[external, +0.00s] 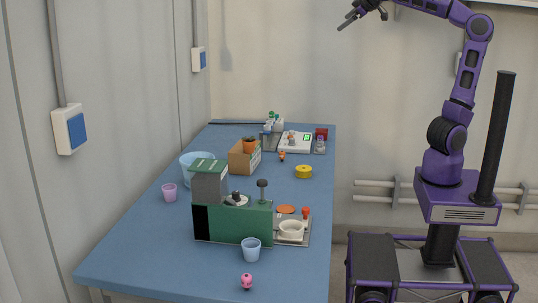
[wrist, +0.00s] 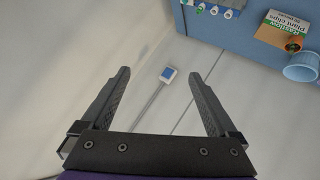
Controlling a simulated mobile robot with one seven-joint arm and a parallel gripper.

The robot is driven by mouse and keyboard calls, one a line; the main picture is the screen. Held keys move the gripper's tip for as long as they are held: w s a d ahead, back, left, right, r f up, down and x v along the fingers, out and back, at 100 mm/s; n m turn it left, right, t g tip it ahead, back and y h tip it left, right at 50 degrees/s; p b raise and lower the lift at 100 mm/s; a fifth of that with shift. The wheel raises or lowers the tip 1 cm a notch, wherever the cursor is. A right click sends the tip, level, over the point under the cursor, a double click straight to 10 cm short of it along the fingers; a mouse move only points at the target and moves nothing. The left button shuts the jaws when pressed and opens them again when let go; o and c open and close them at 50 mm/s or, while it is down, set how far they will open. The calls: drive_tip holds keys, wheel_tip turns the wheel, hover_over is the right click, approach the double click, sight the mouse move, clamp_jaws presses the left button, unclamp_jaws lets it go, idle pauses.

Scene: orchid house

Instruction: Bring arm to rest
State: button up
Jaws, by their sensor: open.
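My gripper (external: 350,22) is at the top of the external view, raised high above the floor to the right of the table's far end. My purple arm reaches up from its base and bends over to the left. In the wrist view my gripper (wrist: 160,90) shows two dark fingers spread wide apart with nothing between them. Beyond them I see wall, a switch box and the table's edge. The gripper touches nothing.
White pipes (external: 370,190) run along the back wall. Air around the arm is clear.

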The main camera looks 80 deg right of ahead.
drive_tip(key=s+a+f+t+y+p, duration=0.1)
drive_tip(key=a+f+y, duration=0.2)
drive_tip(key=a+f, duration=0.55)
drive_tip(key=s+a+f+t+y, duration=0.1)
drive_tip(key=a+f+y, duration=0.35)
drive_tip(key=a, duration=0.75)
drive_tip(key=s+a+f+n+g, duration=0.1)
drive_tip(key=s+a+f, duration=0.2)
drive_tip(key=a+f, duration=0.15)
drive_tip(key=s+a+f+g, duration=0.2)
drive_tip(key=a+f, duration=0.1)
drive_tip(key=a, duration=0.3)
drive_tip(key=s+a+f+n+g, duration=0.1)
drive_tip(key=s+a+f, duration=0.2)
drive_tip(key=a, duration=0.3)
wheel_tip(320, 180, down, 13)
drive_tip(key=b, duration=1.1)
drive_tip(key=shift+r, duration=0.15)
drive_tip(key=shift+o, duration=0.3)
drive_tip(key=shift+r+y, duration=0.1)
drive_tip(key=shift+y, duration=0.15)
